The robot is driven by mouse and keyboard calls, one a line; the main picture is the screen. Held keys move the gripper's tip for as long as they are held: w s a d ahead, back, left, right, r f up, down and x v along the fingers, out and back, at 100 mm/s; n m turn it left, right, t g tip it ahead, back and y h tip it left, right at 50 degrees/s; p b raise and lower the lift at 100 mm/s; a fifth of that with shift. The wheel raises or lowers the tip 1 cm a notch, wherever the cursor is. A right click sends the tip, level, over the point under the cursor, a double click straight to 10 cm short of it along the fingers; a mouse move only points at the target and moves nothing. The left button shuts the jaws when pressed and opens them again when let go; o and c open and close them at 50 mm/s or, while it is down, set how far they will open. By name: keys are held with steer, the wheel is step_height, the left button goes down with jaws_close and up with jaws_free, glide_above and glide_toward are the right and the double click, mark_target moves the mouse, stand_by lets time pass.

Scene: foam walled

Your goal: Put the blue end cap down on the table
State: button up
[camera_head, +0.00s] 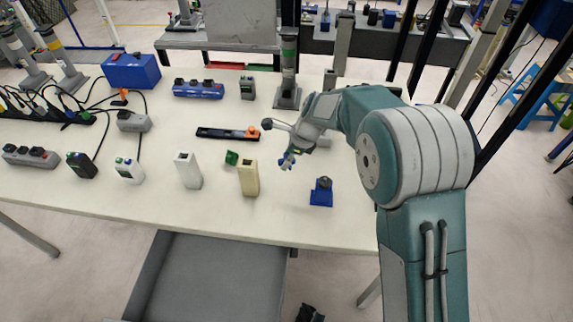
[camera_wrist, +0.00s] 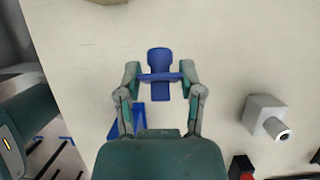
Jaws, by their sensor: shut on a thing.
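My gripper (camera_head: 287,160) reaches over the white table (camera_head: 225,210) near its middle. In the wrist view my gripper (camera_wrist: 160,78) is shut on the blue end cap (camera_wrist: 159,58), with one finger on each side of it. The cap is a small blue piece with a wider upper part, a crossbar and a narrower lower part. In the head view the blue end cap (camera_head: 284,163) is tiny at the fingertips. Whether it touches the table is hard to tell. Bare tabletop lies around it in the wrist view.
A cream bottle-like block (camera_head: 248,178) and a green piece (camera_head: 231,158) stand left of my gripper. A blue block with a dark knob (camera_head: 321,191) stands to the right. A black bar with an orange end (camera_head: 228,134) lies behind. Bare table shows between them toward the front edge.

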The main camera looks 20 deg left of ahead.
mark_target(283, 172)
steer(key=w+f, duration=0.1)
steer(key=w+a+f, duration=0.1)
steer(key=f, duration=0.1)
steer(key=shift+w, duration=0.15)
steer(key=shift+f, duration=1.5)
steer(key=o, duration=0.9)
steer(key=shift+o, duration=0.2)
